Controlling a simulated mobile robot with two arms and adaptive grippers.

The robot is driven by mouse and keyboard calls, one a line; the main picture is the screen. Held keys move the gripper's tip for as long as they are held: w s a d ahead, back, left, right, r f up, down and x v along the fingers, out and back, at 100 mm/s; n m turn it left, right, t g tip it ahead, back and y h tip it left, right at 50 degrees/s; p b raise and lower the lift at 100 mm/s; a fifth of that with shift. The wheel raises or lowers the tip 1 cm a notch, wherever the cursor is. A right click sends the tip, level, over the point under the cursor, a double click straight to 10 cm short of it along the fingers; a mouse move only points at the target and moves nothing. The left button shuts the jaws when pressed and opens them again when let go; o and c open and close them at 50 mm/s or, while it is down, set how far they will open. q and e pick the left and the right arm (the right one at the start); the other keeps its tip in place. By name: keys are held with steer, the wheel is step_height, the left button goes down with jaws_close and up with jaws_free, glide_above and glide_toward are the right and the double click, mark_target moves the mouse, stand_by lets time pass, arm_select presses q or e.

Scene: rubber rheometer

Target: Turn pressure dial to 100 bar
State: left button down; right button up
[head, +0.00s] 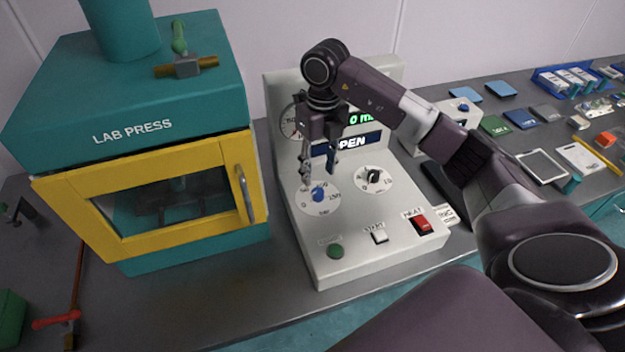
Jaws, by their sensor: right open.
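The pressure dial (319,195) is a blue knob on a round white scale on the left of the grey control panel (350,265). The scale is marked "bar"; 150 shows at its right. The exact pointer setting is too small to read. My right gripper (318,180) points down just above the blue knob, with its fingers apart and nothing between them. I cannot tell whether a finger touches the knob. The gripper hides part of the gauge and of the display that reads "PEN". My left gripper is not in view.
A black knob (373,176) sits right of the pressure dial. A green button (335,251), a white start switch (379,236) and a red heat switch (421,224) line the panel's front. The teal lab press (130,90) with its yellow door (150,240) stands close at left.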

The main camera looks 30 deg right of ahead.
mark_target(319, 191)
steer(key=f, duration=0.1)
steer(key=s+f+p, duration=0.1)
steer(key=f, duration=0.1)
steer(key=shift+s+a+f, duration=0.1)
steer(key=shift+s+f, duration=0.05)
steer(key=shift+f, duration=0.15)
steer(key=shift+w+f+p, duration=0.2)
steer(key=shift+f+p, duration=0.2)
steer(key=shift+f, duration=0.55)
steer(key=shift+w+f, duration=0.1)
steer(key=shift+f, duration=0.15)
jaws_close()
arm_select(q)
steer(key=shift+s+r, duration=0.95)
